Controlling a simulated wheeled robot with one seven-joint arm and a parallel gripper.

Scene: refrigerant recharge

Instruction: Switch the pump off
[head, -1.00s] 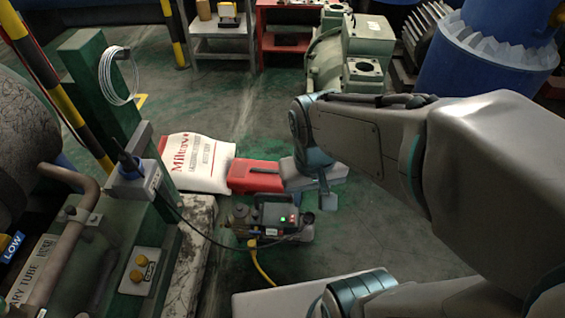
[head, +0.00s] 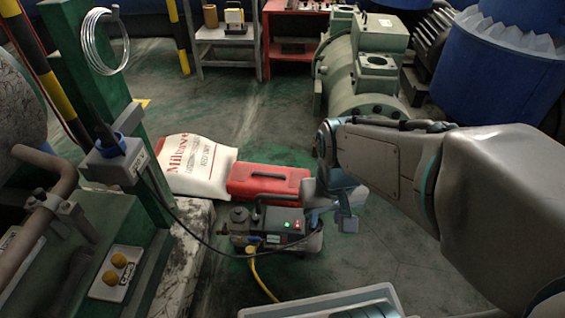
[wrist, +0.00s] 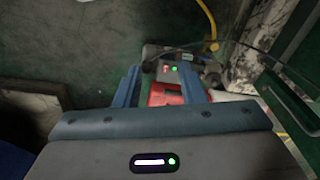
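The pump (head: 270,236) is a small dark unit on the floor, with a lit green lamp and a small red mark on its top panel. It also shows in the wrist view (wrist: 182,71), just beyond the fingertips, with the green light lit. My gripper (head: 335,213) is above and to the right of the pump in the head view. In the wrist view my gripper (wrist: 160,78) has its two blue fingers apart with nothing held between them. Whether a fingertip touches the pump is not clear.
A red case (head: 268,182) and a white sack (head: 195,166) lie behind the pump. A yellow hose (head: 262,282) and dark cable run from it. A pale tray (head: 318,303) is at the front. Green machinery (head: 110,225) stands left; open floor lies right.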

